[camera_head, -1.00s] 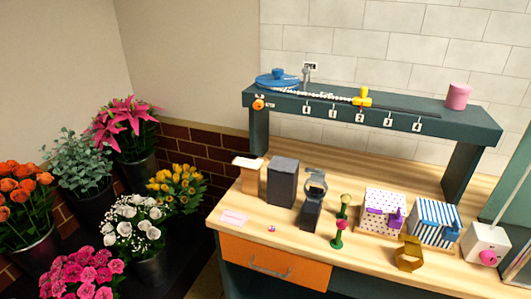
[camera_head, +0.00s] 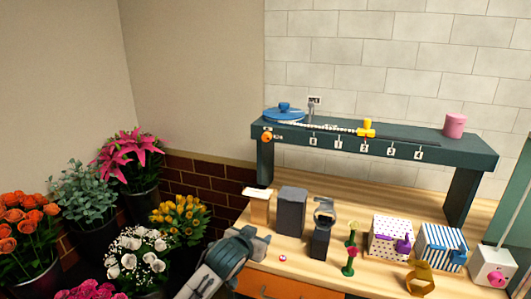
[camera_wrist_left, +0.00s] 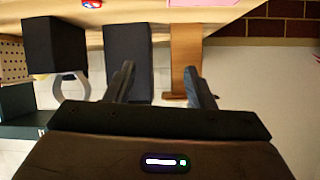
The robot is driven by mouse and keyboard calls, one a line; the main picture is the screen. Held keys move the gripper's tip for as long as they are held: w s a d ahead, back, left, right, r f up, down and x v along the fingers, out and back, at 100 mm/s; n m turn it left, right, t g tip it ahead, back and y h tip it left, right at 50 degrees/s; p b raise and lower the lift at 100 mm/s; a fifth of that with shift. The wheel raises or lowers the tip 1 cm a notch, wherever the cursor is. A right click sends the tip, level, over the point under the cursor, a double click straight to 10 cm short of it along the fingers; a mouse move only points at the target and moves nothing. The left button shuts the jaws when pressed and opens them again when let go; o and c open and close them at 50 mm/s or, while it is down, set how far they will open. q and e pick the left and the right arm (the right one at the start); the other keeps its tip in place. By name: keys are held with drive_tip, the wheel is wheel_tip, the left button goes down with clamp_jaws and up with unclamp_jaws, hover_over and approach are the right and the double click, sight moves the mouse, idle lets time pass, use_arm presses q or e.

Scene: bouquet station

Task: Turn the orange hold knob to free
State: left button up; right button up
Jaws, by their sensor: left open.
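The orange hold knob (camera_head: 266,137) sits on the front left end of the dark green raised shelf (camera_head: 380,146), with a small label beside it. My left gripper (camera_head: 257,240) is low at the table's front left edge, well below the knob and apart from it. In the left wrist view, which looks upside down, the fingers of the left gripper (camera_wrist_left: 160,83) are spread with nothing seen between them. The knob cannot be made out in that view. My right gripper is not in view.
A wooden stand (camera_head: 259,208), a dark grey block (camera_head: 291,211) and a dark stand with a ring (camera_head: 321,228) stand behind the gripper. Patterned boxes (camera_head: 390,239) are farther right. A blue disc (camera_head: 284,115) and yellow slider (camera_head: 366,128) top the shelf. Flower buckets fill the left.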

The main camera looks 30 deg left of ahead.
use_arm(q)
drive_tip(key=w+a+r+t, duration=0.2)
drive_tip(key=w+a+r, duration=0.1)
drive_tip(key=w+r, duration=0.3)
drive_tip(key=n+t+y, duration=0.2)
drive_tip(key=t, duration=0.1)
approach(266, 137)
drive_tip(key=p+x, duration=0.3)
drive_tip(key=x, duration=0.4)
drive_tip(key=shift+a+r, duration=0.1)
drive_tip(key=shift+a, duration=0.05)
drive_tip(key=shift+w+a+p, duration=0.15)
drive_tip(key=shift+w+p, duration=0.3)
drive_tip(key=shift+w, duration=0.25)
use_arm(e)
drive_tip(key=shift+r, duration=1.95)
use_arm(q)
drive_tip(key=shift+h, duration=0.3)
drive_tip(key=c, duration=1)
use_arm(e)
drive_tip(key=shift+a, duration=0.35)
